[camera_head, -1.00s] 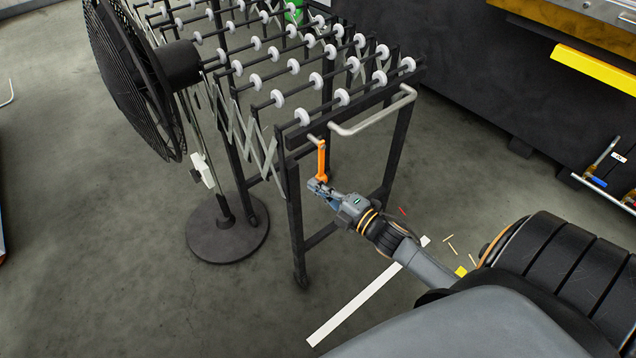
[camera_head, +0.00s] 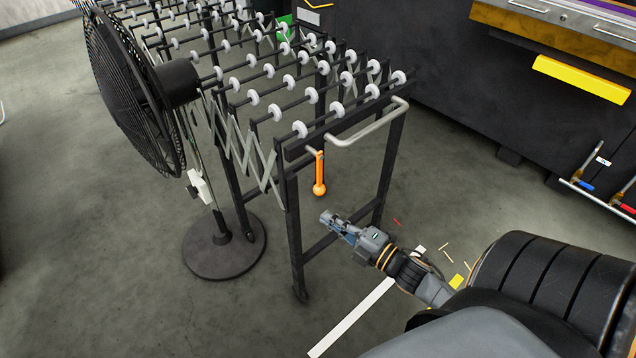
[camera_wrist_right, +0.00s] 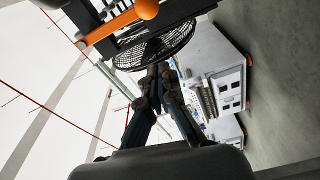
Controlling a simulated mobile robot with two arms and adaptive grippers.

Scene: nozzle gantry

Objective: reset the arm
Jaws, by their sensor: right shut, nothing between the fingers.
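My right gripper (camera_head: 331,221) comes in from the lower right in the head view. It is shut and empty, in front of the roller stand (camera_head: 292,215) and below its top bar. An orange tool with a ball end (camera_head: 320,178) hangs upright from the stand's front, above and slightly left of the fingertips, with a gap between. In the right wrist view the shut fingertips (camera_wrist_right: 158,72) show at the centre, and the orange tool (camera_wrist_right: 118,24) crosses the top, apart from them. My left gripper is not in view.
A black pedestal fan (camera_head: 130,95) stands left of the roller stand, its round base (camera_head: 215,258) on the floor. A curved grey handle (camera_head: 372,127) juts from the stand's front. A dark bench with a yellow block (camera_head: 582,78) is at upper right. Floor at lower left is clear.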

